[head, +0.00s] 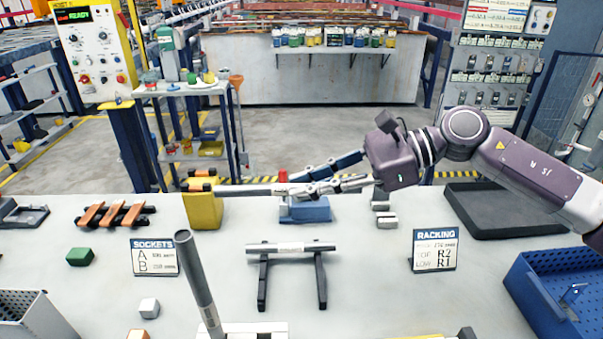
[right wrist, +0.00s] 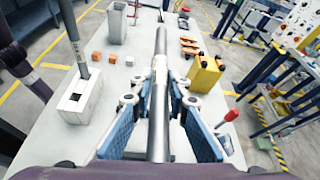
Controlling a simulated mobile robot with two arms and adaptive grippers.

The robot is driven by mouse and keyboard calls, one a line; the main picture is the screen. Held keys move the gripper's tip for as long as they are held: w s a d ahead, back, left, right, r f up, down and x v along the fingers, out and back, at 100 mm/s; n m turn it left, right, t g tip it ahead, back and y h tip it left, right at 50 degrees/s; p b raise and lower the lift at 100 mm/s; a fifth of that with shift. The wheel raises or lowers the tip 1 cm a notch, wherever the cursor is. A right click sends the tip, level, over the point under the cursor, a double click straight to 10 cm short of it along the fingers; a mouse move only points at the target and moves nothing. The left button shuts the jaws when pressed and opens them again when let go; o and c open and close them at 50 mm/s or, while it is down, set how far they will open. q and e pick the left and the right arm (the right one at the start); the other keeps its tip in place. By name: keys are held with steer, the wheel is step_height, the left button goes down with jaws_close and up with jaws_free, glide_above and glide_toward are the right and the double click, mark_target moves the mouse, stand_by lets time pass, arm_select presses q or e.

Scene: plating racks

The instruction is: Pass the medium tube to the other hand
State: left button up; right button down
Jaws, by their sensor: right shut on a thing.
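My right gripper (head: 300,184) reaches in from the right in the head view and is shut on a long grey tube (head: 240,190). The tube is held roughly level above the table and its free end points left, towards the yellow block. In the right wrist view the tube (right wrist: 161,60) runs lengthwise between the two fingers. Another tube (head: 290,247) lies across a black stand (head: 262,285). A darker tube (head: 195,272) stands tilted in a white block at the front. I cannot tell from labels which tube is the medium one. My left gripper does not show.
A yellow block (head: 203,212) stands beneath the held tube's far end. A SOCKETS sign (head: 154,257) and a RACKING sign (head: 435,250) stand on the table. A blue bin (head: 540,300) is at the right, a black tray (head: 500,208) behind it. A green block (head: 80,257) lies left.

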step_height(320, 180, up, 15)
steer(key=p, duration=0.4)
steer(key=s+f+b, duration=0.2)
steer(key=s+f, duration=0.4)
steer(key=f, duration=0.7)
steer(key=s+d+f+m+t+h, duration=0.1)
steer(key=s+d+f+m+t, duration=0.1)
steer(key=d+f, duration=0.3)
steer(key=s+d+f+m+t+b, duration=0.1)
steer(key=s+d+f+m+t, duration=0.1)
steer(key=d+f, duration=0.3)
steer(key=s+d+f+m+t+h+b, duration=0.1)
steer(key=s+d+f+m+t, duration=0.1)
steer(key=d+f, duration=0.3)
steer(key=shift+s+d+f+t+h, duration=0.15)
steer(key=shift+d+f+t, duration=0.1)
steer(key=shift+f, duration=0.45)
steer(key=shift+s+d+f+t+h, duration=0.15)
steer(key=shift+f+t, duration=0.1)
steer(key=shift+f, duration=0.4)
steer(key=shift+w, duration=0.1)
